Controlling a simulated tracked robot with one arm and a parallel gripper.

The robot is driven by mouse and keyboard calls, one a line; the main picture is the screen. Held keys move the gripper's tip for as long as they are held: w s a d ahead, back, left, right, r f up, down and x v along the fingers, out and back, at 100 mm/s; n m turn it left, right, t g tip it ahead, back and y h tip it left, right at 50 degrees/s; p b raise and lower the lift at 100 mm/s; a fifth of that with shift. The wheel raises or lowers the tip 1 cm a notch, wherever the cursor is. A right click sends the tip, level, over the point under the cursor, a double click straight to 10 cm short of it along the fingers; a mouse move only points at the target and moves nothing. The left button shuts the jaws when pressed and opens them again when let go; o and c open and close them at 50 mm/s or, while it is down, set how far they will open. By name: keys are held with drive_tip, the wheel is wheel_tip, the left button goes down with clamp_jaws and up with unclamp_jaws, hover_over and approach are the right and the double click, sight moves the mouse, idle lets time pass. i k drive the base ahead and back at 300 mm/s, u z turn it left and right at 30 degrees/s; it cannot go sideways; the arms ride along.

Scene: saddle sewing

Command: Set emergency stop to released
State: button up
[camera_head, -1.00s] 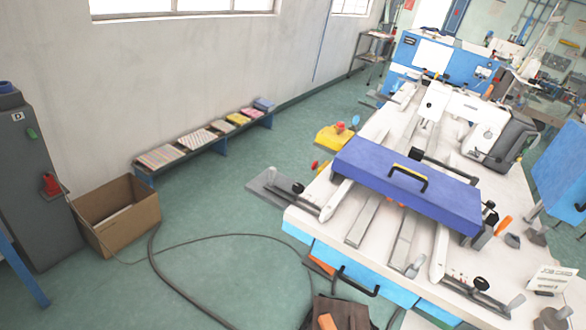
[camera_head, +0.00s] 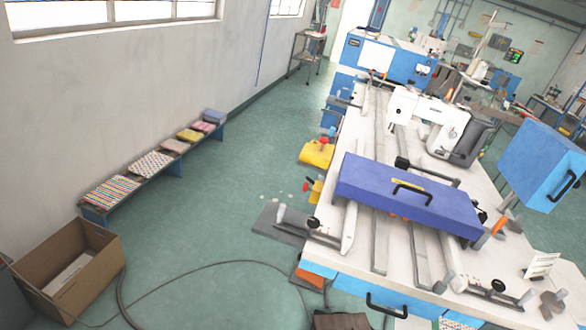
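A red knob (camera_head: 324,141) sits on a yellow box (camera_head: 316,154) beside the left edge of the white sewing table; it looks like an emergency stop button. A smaller yellow piece with a red part (camera_head: 314,190) is just nearer, by the same table edge. Both are too small to tell whether a button is pressed or released. My gripper is not in view, so what it holds cannot be seen.
The white sewing table (camera_head: 378,258) carries a purple-blue case (camera_head: 408,198) and a white sewing machine (camera_head: 428,118). A low bench (camera_head: 93,213) with fabric stacks runs along the left wall. A cardboard box (camera_head: 85,268) and cables lie on the floor. The green floor between is mostly clear.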

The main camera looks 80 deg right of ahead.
sight(306, 187)
drive_tip(key=z, duration=0.3)
drive_tip(key=i, duration=1.15)
drive_tip(key=z, duration=1.15)
drive_tip(key=i, duration=0.65)
drive_tip(key=z, duration=0.3)
drive_tip(key=k, duration=0.95)
drive_tip(key=z, duration=0.15)
drive_tip(key=i, duration=0.95)
drive_tip(key=u, duration=0.05)
